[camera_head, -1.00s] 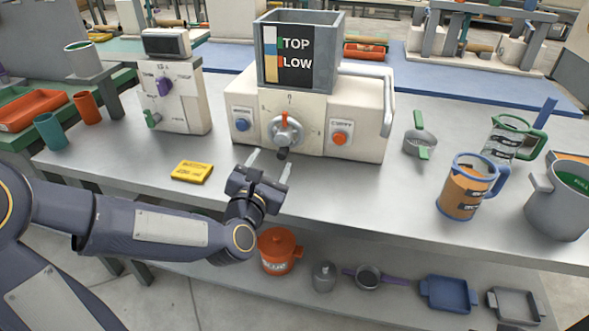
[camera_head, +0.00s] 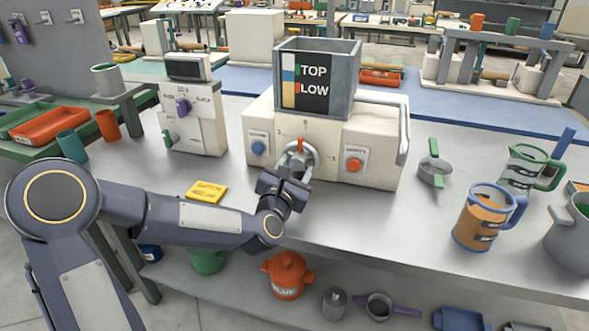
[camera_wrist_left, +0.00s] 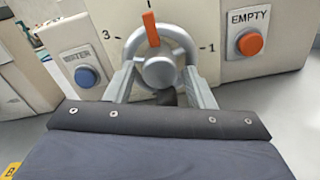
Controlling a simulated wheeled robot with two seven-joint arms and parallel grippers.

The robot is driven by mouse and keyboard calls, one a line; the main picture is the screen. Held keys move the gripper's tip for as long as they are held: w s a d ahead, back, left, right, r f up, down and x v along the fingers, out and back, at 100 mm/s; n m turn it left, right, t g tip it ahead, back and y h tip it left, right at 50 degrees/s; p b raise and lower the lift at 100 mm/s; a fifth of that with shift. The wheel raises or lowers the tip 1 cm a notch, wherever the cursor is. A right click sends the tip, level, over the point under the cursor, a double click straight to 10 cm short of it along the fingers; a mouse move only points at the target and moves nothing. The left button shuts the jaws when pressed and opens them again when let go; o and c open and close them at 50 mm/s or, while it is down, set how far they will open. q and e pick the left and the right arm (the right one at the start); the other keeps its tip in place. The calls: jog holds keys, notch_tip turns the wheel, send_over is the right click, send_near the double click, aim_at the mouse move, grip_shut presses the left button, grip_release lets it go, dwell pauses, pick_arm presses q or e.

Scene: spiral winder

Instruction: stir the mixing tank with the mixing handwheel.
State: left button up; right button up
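The mixing tank (camera_head: 362,70) is a grey open box on top of a cream machine, with a TOP/LOW panel on its front. The mixing handwheel (camera_head: 313,153) is a grey wheel on the machine's front; in the left wrist view it shows its round hub (camera_wrist_left: 159,72), with an orange pointer (camera_wrist_left: 151,29) upward between the marks 3 and 1. A dark knob (camera_wrist_left: 168,98) is partly visible below the hub. My left gripper (camera_head: 296,168) is at the wheel, fingers apart, one each side of the hub and knob; contact is unclear. My right gripper is not in view.
A blue WATER button (camera_wrist_left: 88,77) is left of the wheel and an orange EMPTY button (camera_wrist_left: 250,43) right. A yellow block (camera_head: 207,191) lies on the table at left.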

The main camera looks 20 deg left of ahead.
pick_arm(q)
jog(key=c, duration=0.8)
jog(key=shift+o, duration=0.2)
jog(key=m+b, duration=0.3)
jog(key=m, duration=0.1)
jog(key=shift+f+b, duration=0.15)
jog(key=shift+b, duration=0.25)
jog(key=m+b, duration=0.1)
jog(key=m, duration=0.1)
jog(key=shift+m+b, duration=0.3)
jog(key=shift+b, duration=0.1)
jog(key=m+b, duration=0.1)
jog(key=m, duration=0.1)
jog(key=shift+d+m, duration=0.1)
jog(key=shift+m, duration=0.3)
jog(key=m+b, duration=0.1)
jog(key=m, duration=0.9)
jog(key=shift+m, duration=0.3)
